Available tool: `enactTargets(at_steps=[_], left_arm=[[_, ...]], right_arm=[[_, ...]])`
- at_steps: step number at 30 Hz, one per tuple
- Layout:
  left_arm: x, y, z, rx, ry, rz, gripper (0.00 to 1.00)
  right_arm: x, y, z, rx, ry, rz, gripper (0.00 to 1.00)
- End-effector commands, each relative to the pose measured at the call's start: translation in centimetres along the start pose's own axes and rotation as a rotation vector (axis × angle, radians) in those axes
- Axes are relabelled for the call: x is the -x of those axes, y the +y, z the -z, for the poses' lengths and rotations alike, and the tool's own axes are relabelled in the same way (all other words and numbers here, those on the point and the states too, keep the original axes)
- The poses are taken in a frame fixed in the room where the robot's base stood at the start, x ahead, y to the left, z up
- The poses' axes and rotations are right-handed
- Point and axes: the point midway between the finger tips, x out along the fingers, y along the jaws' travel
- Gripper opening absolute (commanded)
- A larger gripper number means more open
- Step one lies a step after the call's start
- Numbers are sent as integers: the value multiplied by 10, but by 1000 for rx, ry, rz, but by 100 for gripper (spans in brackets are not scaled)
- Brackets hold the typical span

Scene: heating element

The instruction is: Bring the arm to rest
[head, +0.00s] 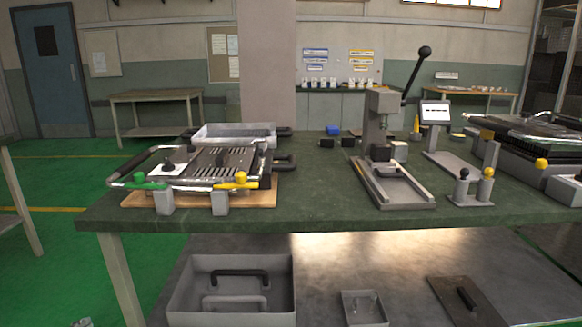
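No arm of mine can be made out in the head view, and neither gripper shows. A small pale grey piece is cut off by the bottom edge at the far left; I cannot tell what it is. On the green-topped workbench (330,213), a heating-element fixture (215,160) with a metal frame and dark ribs sits on a wooden board at the left. It has a green clamp (150,183) and a yellow clamp (238,182) at its front. A lever press (385,150) stands right of the middle, its black-knobbed lever raised.
A grey tray (235,133) lies behind the fixture. A small display stand (435,113), a knobbed stand (472,192) and a dark machine (530,140) fill the right. A grey bin (232,290) sits on the lower shelf. The bench middle and front strip are clear.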

Motion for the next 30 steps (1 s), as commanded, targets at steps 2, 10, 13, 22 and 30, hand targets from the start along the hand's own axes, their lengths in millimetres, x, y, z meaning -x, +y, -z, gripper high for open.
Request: enactTargets(at_steps=[2, 10, 13, 22, 30], left_arm=[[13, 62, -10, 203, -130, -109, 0], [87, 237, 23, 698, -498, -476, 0], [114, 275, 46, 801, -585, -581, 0], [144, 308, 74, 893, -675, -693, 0], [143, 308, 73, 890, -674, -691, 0]], right_arm=[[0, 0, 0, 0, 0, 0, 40], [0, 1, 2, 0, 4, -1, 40], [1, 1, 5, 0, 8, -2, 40], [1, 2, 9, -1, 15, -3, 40], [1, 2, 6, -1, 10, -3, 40]])
